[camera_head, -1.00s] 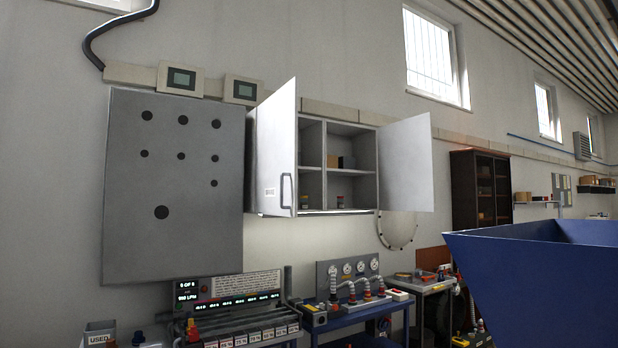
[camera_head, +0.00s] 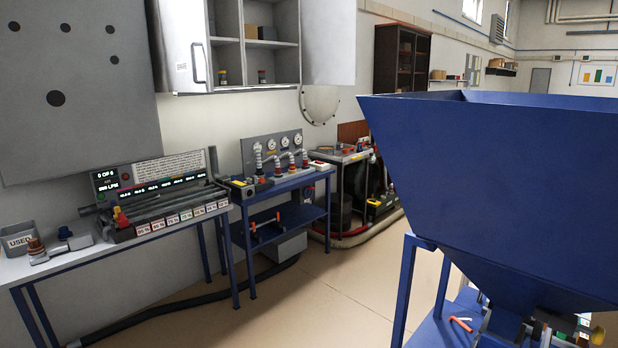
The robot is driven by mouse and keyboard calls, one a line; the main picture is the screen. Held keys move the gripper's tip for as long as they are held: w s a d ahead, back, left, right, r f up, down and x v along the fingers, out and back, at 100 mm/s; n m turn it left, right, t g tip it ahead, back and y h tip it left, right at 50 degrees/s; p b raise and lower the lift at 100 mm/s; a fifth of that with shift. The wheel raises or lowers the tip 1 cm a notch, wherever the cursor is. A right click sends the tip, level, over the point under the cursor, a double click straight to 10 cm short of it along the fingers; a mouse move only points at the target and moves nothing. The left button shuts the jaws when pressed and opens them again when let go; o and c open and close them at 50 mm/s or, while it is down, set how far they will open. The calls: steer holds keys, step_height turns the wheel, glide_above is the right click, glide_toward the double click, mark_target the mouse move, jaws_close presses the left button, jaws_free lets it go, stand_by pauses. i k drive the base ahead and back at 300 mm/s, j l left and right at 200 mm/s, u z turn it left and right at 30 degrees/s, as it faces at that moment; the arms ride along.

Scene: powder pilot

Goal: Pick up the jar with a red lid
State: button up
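Two small jars stand on the lower shelf of the open grey wall cabinet (camera_head: 242,88). The right jar (camera_head: 262,77) seems to have a reddish lid, but it is too small to be sure. The left jar (camera_head: 223,78) has a dark top and a yellowish body. My gripper is not in view.
A blue hopper (camera_head: 490,180) on a blue frame fills the right side, close by. A bench (camera_head: 60,262) with a used bin (camera_head: 20,240) stands at left, and a blue gauge table (camera_head: 300,182) stands below the cabinet. A dark hose (camera_head: 180,305) lies on the floor; open floor (camera_head: 330,290) lies between table and hopper.

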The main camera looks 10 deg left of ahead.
mark_target(261, 75)
steer(key=i+j+u, duration=0.5)
steer(key=j, duration=0.25)
steer(key=i+j+u, duration=0.5)
steer(key=i+j+z, duration=0.2)
steer(key=i, duration=0.2)
steer(key=i+z, duration=0.25)
steer(key=i, duration=0.15)
steer(key=i+j+z, duration=0.2)
steer(key=i, duration=0.2)
steer(key=i+l+z, duration=0.25)
steer(key=i+z, duration=0.7)
steer(key=i+j+z, duration=0.1)
steer(key=i+z, duration=0.35)
steer(key=i, duration=0.25)
steer(key=i+u, duration=0.25)
steer(key=i, duration=0.35)
steer(key=i+l+u, duration=0.2)
steer(key=i, duration=0.4)
steer(key=i+l+u, duration=0.1)
steer(key=i+u, duration=0.15)
steer(key=i, duration=0.3)
